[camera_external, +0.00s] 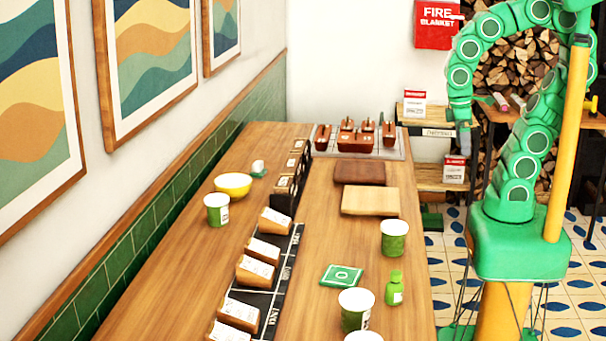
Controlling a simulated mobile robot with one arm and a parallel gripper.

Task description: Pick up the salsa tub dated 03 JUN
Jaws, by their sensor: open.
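Several green tubs with white lids stand on the long wooden counter (190,275). One tub (217,213) is at the left by the yellow bowl, one (394,243) is near the right edge, and one (356,318) is at the front. Another white lid (363,337) is cut off by the bottom of the picture. The tubs carry labels, but the dates are too small to read, so I cannot tell which is 03 JUN. My gripper (464,130) hangs from the curled green arm beyond the counter's right edge, well away from the tubs. It is open and empty.
A row of tilted card-topped blocks (264,249) runs down the middle. A yellow bowl (233,184) is left.

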